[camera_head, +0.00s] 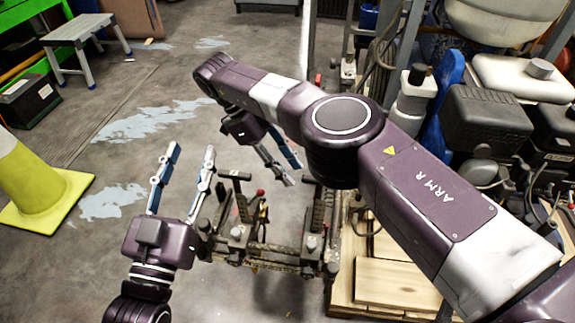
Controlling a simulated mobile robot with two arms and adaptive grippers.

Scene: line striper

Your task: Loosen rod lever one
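The line striper (480,130) stands at the right, with a low dark metal frame (270,262) at its front. This frame carries upright rods, clamps and small levers, including a red-tipped lever (260,192). I cannot tell which part is rod lever one. My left gripper (190,152) is open and empty, its fingers pointing up, at the left of the frame in the picture. My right gripper (293,174) points down and right above the frame; its two fingers are apart with nothing seen between them. My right arm hides part of the striper.
A wooden pallet (395,284) lies under the striper. A yellow-green cone (40,180) stands at the left. A grey step stool (85,40) and a black box (28,100) are at the upper left. The painted floor between is clear.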

